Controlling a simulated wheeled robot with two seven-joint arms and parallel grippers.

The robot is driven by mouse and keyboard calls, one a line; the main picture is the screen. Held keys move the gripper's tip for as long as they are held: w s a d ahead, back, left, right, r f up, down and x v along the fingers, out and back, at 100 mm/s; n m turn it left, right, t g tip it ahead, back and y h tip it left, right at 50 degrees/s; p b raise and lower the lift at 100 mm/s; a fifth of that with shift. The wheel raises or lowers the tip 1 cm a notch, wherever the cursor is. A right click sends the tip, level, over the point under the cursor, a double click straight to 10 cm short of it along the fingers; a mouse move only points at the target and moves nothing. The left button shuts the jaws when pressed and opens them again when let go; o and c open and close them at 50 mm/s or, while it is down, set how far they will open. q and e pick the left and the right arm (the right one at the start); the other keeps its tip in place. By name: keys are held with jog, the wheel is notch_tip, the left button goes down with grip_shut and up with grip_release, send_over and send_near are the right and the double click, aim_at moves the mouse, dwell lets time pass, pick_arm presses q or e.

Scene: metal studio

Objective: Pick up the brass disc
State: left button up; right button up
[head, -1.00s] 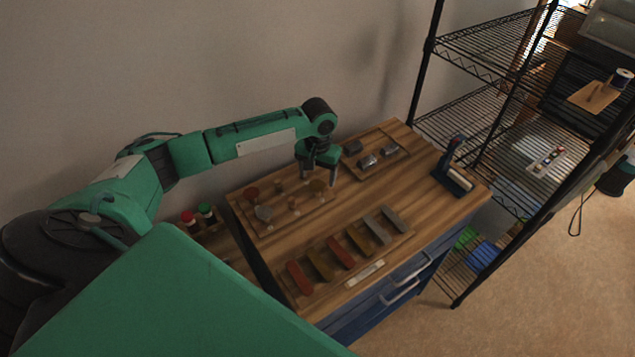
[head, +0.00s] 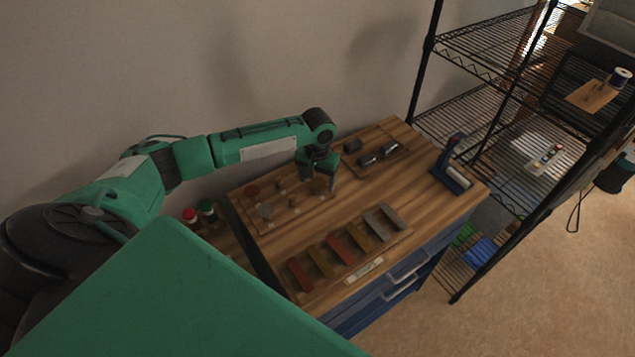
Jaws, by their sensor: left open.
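The brass disc (head: 320,187) is a small, dull yellow-brown round piece at the right end of a wooden board on the workbench, in the head view. My left gripper (head: 318,183) points down right over it, with its two dark fingers apart. The fingers appear to stand on either side of the disc and partly cover it. I cannot tell whether they touch it. My right gripper is not in view.
The same board (head: 270,227) holds a reddish disc (head: 252,190), a grey disc (head: 265,211) and small pegs. In front lies a row of coloured bars (head: 340,247). Behind right is a tray with dark metal pieces (head: 370,158). A blue tool (head: 453,178) stands at right.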

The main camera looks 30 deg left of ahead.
pick_arm(q)
jog(key=shift+f, duration=0.15)
jog(key=c, duration=1.1)
jog(key=shift+o, duration=0.2)
